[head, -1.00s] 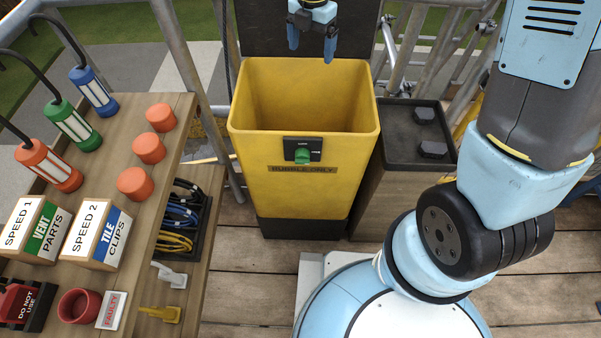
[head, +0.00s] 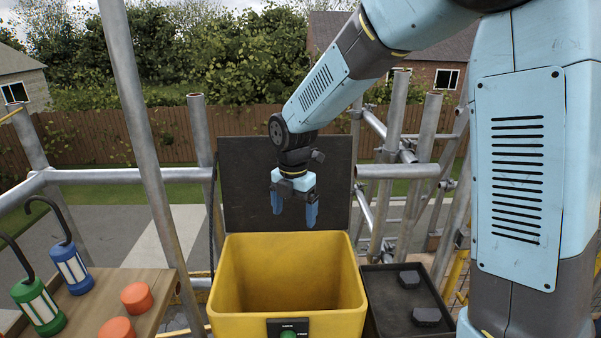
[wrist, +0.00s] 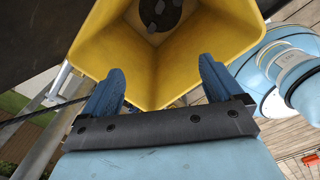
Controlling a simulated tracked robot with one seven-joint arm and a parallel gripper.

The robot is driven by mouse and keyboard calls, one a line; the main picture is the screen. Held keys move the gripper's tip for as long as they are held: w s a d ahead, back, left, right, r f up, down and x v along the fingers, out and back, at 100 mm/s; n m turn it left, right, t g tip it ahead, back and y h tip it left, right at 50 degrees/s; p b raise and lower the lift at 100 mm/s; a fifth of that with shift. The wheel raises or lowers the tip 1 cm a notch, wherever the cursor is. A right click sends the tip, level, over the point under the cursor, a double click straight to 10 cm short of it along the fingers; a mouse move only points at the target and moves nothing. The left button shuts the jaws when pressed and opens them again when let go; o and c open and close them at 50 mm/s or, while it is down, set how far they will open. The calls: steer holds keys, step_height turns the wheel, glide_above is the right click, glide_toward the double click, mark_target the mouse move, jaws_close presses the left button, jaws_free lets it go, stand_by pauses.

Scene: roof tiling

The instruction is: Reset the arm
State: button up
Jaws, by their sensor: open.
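My gripper (head: 295,207) hangs above the back part of the open yellow rubble bin (head: 230,290), with its blue fingers pointing down. The fingers are spread apart and nothing is between them. In the wrist view my gripper (wrist: 160,90) is over the bin's mouth, and the yellow inner walls (wrist: 190,60) show beyond the fingers. A dark round object (wrist: 160,12) lies at the bottom of the bin, partly cut off by the picture's edge. The bin's black lid (head: 245,190) stands up behind the gripper.
A black tray (head: 385,300) with two dark blocks is right of the bin. A wooden bench (head: 160,300) with orange discs and lamps (head: 72,265) is at left. Scaffold poles (head: 150,150) rise close on both sides, with a rail (head: 120,174) at left.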

steer(key=s+d+r+m+t, duration=0.1)
steer(key=s+d+r+m, duration=0.2)
steer(key=d+r+m, duration=0.4)
steer(key=s+d+r+m+t, duration=0.2)
steer(key=s+d+r+m, duration=0.25)
steer(key=d+m, duration=0.3)
steer(key=s+d+r+m+t, duration=0.2)
steer(key=s+d+r+m, duration=0.3)
steer(key=s+d+m, duration=0.6)
steer(key=s+m, duration=0.1)
steer(key=m, duration=0.3)
steer(key=shift+s+d+t, duration=0.2)
steer(key=shift+d+t, duration=0.1)
steer(key=shift+c, duration=0.4)
